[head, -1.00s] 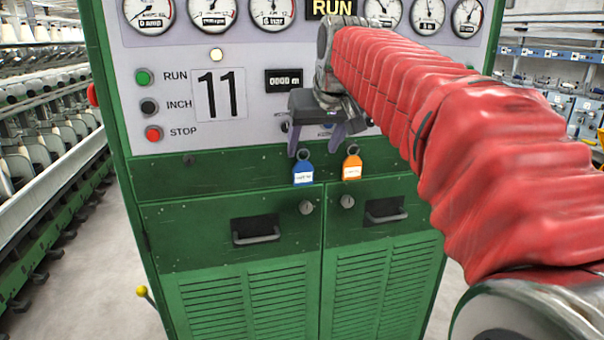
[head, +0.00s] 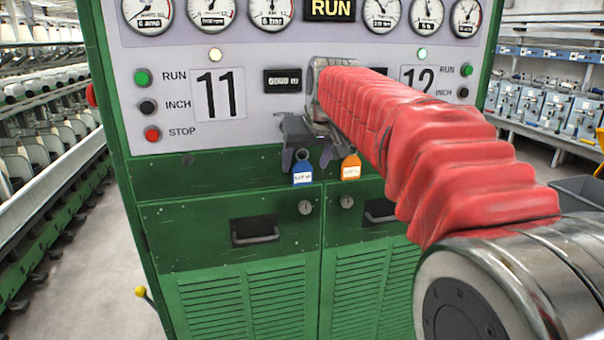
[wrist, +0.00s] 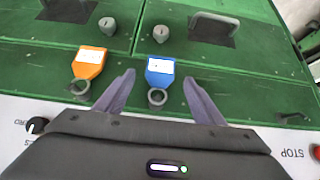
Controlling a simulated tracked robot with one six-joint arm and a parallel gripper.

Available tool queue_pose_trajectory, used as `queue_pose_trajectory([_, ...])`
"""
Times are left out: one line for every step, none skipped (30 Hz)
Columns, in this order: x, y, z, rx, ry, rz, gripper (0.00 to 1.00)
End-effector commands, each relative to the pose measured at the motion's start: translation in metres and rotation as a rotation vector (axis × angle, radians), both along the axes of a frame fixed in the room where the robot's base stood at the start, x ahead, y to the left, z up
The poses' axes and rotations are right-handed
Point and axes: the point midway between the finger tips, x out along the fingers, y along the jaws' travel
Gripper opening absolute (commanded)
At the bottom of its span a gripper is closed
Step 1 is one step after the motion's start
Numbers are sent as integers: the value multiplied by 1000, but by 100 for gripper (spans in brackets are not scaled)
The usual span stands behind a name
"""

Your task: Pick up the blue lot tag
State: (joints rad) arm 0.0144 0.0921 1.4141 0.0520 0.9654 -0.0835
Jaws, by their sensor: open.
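The blue lot tag (head: 302,175) hangs by a ring on the green cabinet front, below the number 11 panel. No contact with the tag can be made out. An orange tag (head: 350,168) hangs to the right of the blue one; in the wrist view it (wrist: 88,62) is left of the left finger.
The green cabinet (head: 165,200) has two doors with handles (head: 255,232) and round locks (head: 305,207) below the tags. Gauges and buttons are above. My red-sleeved arm covers part of the panel. A grey bin (head: 582,190) stands at right.

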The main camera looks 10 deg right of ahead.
Motion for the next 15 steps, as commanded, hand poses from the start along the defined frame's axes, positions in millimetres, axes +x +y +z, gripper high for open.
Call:
queue_pose_trajectory([5,1,-7,0,4,0,62])
queue_pose_trajectory([8,1,-9,0,4,0,62])
queue_pose_trajectory([12,1,-13,0,3,0,62])
queue_pose_trajectory([14,1,-17,0,3,0,62])
queue_pose_trajectory([16,1,-19,0,3,0,62])
queue_pose_trajectory([19,2,-22,0,3,0,62])
queue_pose_trajectory([20,2,-24,0,2,0,62])
queue_pose_trajectory([21,2,-25,0,2,0,62])
queue_pose_trajectory([22,2,-26,0,1,0,62])
queue_pose_trajectory([23,2,-27,0,0,0,62])
queue_pose_trajectory([23,2,-27,0,0,0,62])
queue_pose_trajectory([23,2,-27,0,0,0,62])
queue_pose_trajectory([23,2,-27,0,0,0,62])
queue_pose_trajectory([23,2,-27,0,0,0,62])
queue_pose_trajectory([23,2,-27,0,0,0,62])
